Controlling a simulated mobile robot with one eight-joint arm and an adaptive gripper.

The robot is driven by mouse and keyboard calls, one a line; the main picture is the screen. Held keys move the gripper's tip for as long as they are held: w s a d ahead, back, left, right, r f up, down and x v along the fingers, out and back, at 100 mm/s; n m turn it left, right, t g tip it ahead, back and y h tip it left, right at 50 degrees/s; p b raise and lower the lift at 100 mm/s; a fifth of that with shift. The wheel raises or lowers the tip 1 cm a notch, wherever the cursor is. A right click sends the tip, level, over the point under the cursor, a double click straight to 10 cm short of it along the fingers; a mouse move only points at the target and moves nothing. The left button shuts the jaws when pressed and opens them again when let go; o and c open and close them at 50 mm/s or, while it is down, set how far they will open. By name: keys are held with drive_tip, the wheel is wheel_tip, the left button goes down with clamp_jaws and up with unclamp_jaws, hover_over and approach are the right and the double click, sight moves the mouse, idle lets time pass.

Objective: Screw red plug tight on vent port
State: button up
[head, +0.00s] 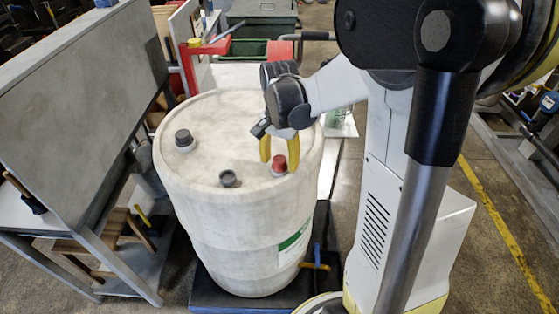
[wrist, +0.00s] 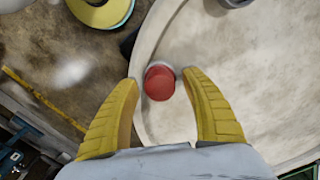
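The red plug (head: 280,163) sits upright near the right rim of the white drum's top (head: 215,110). A pale collar, likely the vent port, shows just under it; I cannot tell how tightly it is seated. In the wrist view the plug (wrist: 158,84) is round and lies between my fingertips. My gripper (head: 279,158) is open with two yellow fingers pointing down. In the wrist view the fingers (wrist: 160,79) stand on either side of the plug with a gap at each side. Whether the tips are level with the plug is hard to tell.
The drum top also bears a dark grey cap (head: 183,139) at left and a grey round fitting (head: 228,178) in front. A grey slanted bench (head: 80,80) stands at left. A red frame (head: 206,47) and a green bin (head: 262,15) are behind the drum.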

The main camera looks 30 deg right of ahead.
drive_tip(key=shift+c, duration=0.4)
drive_tip(key=n, duration=1.5)
drive_tip(key=shift+n, duration=0.3)
drive_tip(key=n, duration=0.5)
clamp_jaws()
drive_tip(key=m, duration=0.5)
drive_tip(key=shift+b, duration=0.3)
